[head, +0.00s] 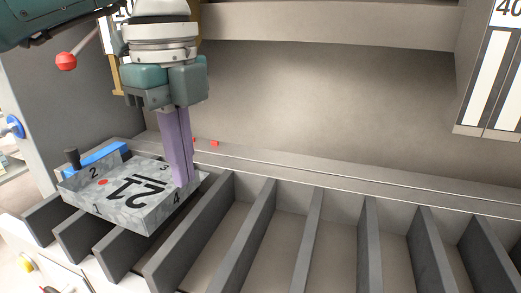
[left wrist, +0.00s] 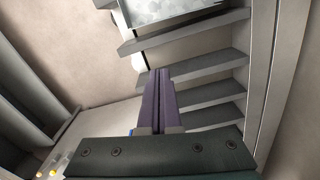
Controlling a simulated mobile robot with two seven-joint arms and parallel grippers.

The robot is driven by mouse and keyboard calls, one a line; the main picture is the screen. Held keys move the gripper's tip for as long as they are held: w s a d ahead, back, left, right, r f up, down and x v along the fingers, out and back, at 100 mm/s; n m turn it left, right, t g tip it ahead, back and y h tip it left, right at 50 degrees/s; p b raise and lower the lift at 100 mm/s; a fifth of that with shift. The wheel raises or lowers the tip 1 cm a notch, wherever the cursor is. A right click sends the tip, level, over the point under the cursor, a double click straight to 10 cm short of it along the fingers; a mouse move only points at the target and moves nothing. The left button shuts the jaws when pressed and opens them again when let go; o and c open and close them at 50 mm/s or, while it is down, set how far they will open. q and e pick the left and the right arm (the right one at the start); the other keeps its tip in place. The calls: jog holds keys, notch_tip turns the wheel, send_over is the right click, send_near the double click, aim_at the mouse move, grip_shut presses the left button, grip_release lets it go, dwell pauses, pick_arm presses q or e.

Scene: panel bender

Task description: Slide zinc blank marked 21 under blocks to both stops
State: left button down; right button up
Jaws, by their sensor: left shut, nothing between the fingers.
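The zinc blank marked 21 (head: 125,205) lies flat across the grey slats at the left of the head view. Its large 21 is upside down, and its corners carry the numbers 1 to 4. A small part of a grey sheet, which looks like the blank, shows at the top of the left wrist view (left wrist: 170,12). My left gripper (head: 182,184) points down with its purple fingers shut and empty. Its tips are at the blank's right edge, near corner 4; I cannot tell if they touch. A blue strip (head: 97,160) and a black peg (head: 72,158) stand at the blank's far left edge. My right gripper is not visible.
Several slats (head: 305,235) with open gaps run to the right of the blank. A long ledge (head: 300,166) with small red marks (head: 214,143) lies behind them. A wide beam (head: 330,22) spans above. A red-knobbed lever (head: 66,61) is at upper left.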

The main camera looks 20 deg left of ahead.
aim_at(170, 204)
pick_arm(q)
jog(key=a+f, duration=0.1)
jog(key=f, duration=0.1)
jog(key=a+f, duration=0.1)
jog(key=f, duration=0.2)
jog(key=a+f, duration=0.1)
jog(key=f, duration=0.2)
jog(key=shift+w+f+p, duration=0.1)
jog(key=shift+f+p, duration=0.1)
jog(key=shift+p, duration=0.1)
jog(key=shift+w+a, duration=0.1)
jog(key=shift+a, duration=0.45)
jog(key=a+b, duration=0.1)
jog(key=a, duration=0.2)
jog(key=shift+w+a+f, duration=0.1)
jog(key=shift+w, duration=0.05)
jog(key=shift+a, duration=0.25)
